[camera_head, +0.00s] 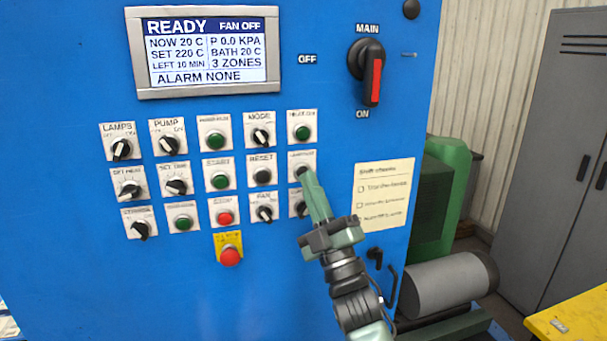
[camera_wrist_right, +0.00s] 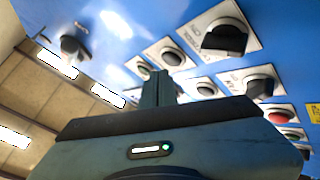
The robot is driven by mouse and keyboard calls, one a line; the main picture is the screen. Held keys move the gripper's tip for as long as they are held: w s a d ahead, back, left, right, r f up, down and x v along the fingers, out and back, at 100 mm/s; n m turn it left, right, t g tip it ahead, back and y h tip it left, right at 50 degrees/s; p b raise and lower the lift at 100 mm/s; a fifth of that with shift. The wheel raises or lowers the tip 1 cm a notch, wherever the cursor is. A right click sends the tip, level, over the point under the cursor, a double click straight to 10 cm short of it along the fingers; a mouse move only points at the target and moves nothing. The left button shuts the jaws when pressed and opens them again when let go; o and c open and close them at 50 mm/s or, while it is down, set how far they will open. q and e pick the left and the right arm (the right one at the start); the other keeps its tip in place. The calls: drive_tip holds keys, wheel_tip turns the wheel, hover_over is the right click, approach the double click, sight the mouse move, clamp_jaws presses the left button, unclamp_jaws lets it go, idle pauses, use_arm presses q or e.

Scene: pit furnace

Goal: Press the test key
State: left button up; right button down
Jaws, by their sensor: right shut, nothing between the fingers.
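My right gripper (camera_head: 304,175) is shut and empty, with its narrow green fingertips reaching up to a dark round key (camera_head: 299,170) in the right column, middle row of the blue panel. That key's small label is too blurred to read surely, and the fingertips cover part of the key. I cannot tell whether they touch it. In the right wrist view the shut fingertips (camera_wrist_right: 158,76) point at the panel among several keys and knobs. My left gripper is not in view.
The display (camera_head: 208,52) reads READY and ALARM NONE. The MAIN switch (camera_head: 371,78) points to ON. A red stop button (camera_head: 230,256) sits below the key rows. A paper label (camera_head: 383,192) is right of the gripper. A grey cylinder (camera_head: 440,282) and a grey cabinet (camera_head: 545,130) stand right.

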drive_tip(key=shift+w+a, duration=0.15)
drive_tip(key=shift+w, duration=0.25)
drive_tip(key=shift+w+b, duration=0.3)
drive_tip(key=shift+b, duration=0.25)
idle(0.3)
drive_tip(key=shift+s, duration=0.15)
drive_tip(key=shift+s+d+p, duration=0.2)
drive_tip(key=shift+s+p, duration=0.15)
drive_tip(key=shift+s, duration=0.25)
drive_tip(key=s, duration=0.1)
drive_tip(key=s+d+p, duration=0.1)
drive_tip(key=s, duration=0.1)
drive_tip(key=s+p, duration=0.1)
drive_tip(key=shift+s+d, duration=0.25)
drive_tip(key=shift+s, duration=0.1)
idle(0.7)
